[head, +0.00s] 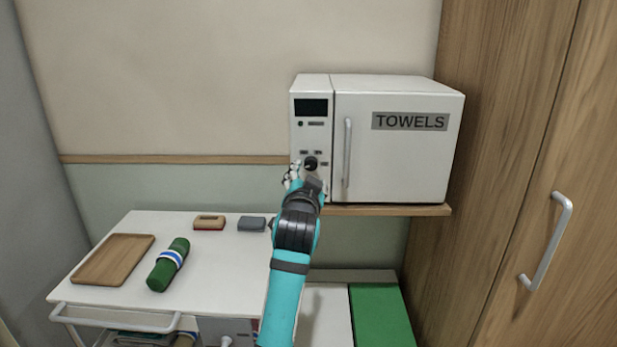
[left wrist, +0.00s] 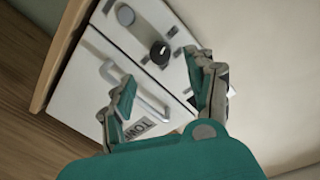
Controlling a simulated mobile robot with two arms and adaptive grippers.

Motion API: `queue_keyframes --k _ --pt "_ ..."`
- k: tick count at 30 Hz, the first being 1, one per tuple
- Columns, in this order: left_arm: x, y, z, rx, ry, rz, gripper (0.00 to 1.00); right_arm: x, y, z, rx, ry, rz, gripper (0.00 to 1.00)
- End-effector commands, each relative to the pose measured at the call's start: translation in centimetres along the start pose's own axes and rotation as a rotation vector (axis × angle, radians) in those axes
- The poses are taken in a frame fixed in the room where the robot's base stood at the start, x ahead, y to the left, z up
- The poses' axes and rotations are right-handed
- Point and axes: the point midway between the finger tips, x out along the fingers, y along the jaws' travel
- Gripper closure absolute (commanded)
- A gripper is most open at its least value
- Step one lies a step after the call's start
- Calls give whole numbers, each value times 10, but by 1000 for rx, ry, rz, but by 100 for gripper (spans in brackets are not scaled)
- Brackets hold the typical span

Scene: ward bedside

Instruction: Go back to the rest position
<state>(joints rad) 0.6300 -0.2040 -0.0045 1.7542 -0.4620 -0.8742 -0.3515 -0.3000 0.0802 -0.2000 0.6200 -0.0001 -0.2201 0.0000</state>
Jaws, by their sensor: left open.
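My left gripper (head: 304,178) is raised in front of the control panel of the white towel cabinet (head: 395,150), at the height of its black knob (head: 311,163). In the left wrist view its fingers (left wrist: 165,84) are spread with nothing between them. The black knob (left wrist: 160,53) shows beyond them, apart from both fingertips as far as I can see. The cabinet door is shut, and its handle (head: 347,152) stands just right of the gripper. The handle also shows in the left wrist view (left wrist: 150,103), partly behind one finger. My right gripper is not in view.
The cabinet stands on a wooden shelf (head: 430,210). A white cart (head: 215,265) below left carries a wooden tray (head: 112,260), a green rolled towel (head: 168,265) and two small blocks. A tall wooden wardrobe (head: 500,150) closes off the right side.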

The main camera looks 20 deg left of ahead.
Motion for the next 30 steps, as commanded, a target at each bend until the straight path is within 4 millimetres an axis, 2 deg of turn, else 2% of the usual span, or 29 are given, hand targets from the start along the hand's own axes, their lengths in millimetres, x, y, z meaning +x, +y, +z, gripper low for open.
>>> queue_keyframes --k 8,11,13,14,17,22,26,30 --pt "1 1 1 0 -1 2 44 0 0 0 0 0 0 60" --pt "4 13 15 6 -18 22 44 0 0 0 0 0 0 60" --pt "9 31 37 14 -46 54 44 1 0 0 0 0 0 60" --pt "11 42 51 19 -61 72 44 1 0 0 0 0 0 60" --pt "16 84 107 30 -125 146 44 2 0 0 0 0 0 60" --pt "4 157 216 36 -250 277 44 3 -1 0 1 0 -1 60" --pt "-23 203 301 31 -352 363 44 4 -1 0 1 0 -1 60" --pt "-66 244 392 19 -468 447 44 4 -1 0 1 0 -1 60"
